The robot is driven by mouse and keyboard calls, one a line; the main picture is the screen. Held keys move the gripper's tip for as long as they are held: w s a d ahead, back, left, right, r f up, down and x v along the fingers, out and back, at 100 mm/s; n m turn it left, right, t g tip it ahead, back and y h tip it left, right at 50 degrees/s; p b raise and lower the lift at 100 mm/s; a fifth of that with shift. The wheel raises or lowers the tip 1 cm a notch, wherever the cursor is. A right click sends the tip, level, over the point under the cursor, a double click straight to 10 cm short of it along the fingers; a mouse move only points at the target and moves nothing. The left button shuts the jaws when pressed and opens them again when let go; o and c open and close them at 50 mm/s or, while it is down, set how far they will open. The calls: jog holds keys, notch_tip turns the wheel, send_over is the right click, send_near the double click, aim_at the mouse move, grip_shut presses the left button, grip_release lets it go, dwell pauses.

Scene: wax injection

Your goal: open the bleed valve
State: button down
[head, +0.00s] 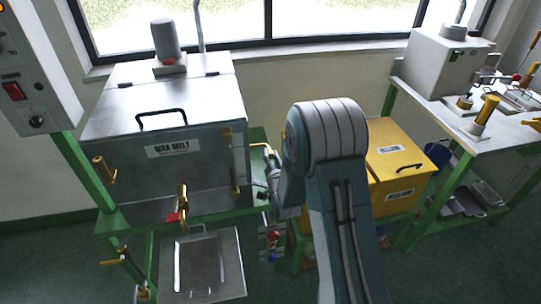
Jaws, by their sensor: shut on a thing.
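My gripper (267,172) is beside the right side of the steel wax melt tank (215,165), partly hidden by my own arm. It is shut on a small brass-yellow handle (260,146) there, which may be the bleed valve; no label on it can be read. How far the handle is turned cannot be told. Another valve, with a red handle (173,217), sits at the tank's lower front. A brass fitting (104,169) sticks out at the tank's front left.
A metal drip tray (235,270) lies below the tank. A yellow box (400,150) stands to the right of my arm. A workbench (450,123) with a grey machine and tools is at the far right. A control panel (35,70) is at upper left.

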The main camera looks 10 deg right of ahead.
jog(key=shift+s+f+m, duration=0.1)
jog(key=shift+f+m, duration=0.2)
jog(key=shift+m, duration=0.6)
jog(key=shift+c, duration=2)
grip_release()
jog(key=shift+r, duration=0.15)
jog(key=s, duration=1.1)
jog(key=shift+s, duration=0.4)
